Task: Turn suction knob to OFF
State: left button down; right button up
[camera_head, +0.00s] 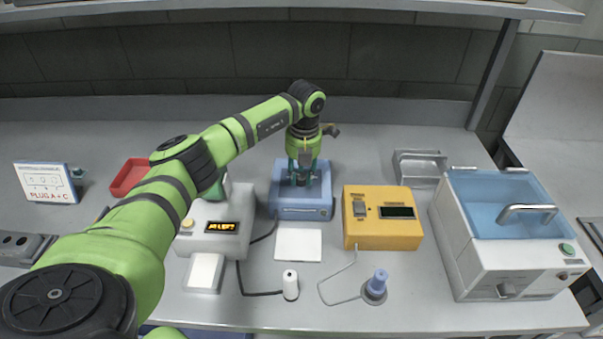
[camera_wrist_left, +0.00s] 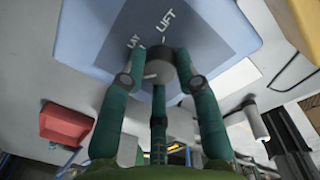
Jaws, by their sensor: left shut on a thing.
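A blue box (camera_head: 318,208) stands at the back middle of the counter, with my left gripper (camera_head: 302,178) pointing straight down over its top. In the left wrist view, a round grey knob (camera_wrist_left: 161,66) sits on the box's dark top panel (camera_wrist_left: 205,48). The panel carries the words LAY and LIFT; I see no OFF there. The green fingers of my left gripper (camera_wrist_left: 160,84) are closed around the knob, touching its sides. A short white line shows on the knob, at its lower left. My right gripper is in neither view.
Left of the box is a white device (camera_head: 215,225) with a lit display; a red tray (camera_head: 130,177) lies further left. A yellow box (camera_head: 383,218) and a white machine with a blue lid (camera_head: 507,235) stand right. Cables and a blue-topped plug (camera_head: 378,283) lie in front.

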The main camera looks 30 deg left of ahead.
aim_at(303, 178)
pick_arm(q)
jog(key=shift+s+f+n, duration=0.1)
jog(key=shift+n, duration=0.6)
jog(key=c, duration=0.9)
grip_release()
jog(key=shift+r, duration=0.3)
notch_tip(303, 178, up, 12)
jog(key=shift+d+f, duration=0.15)
jog(key=shift+d, duration=0.15)
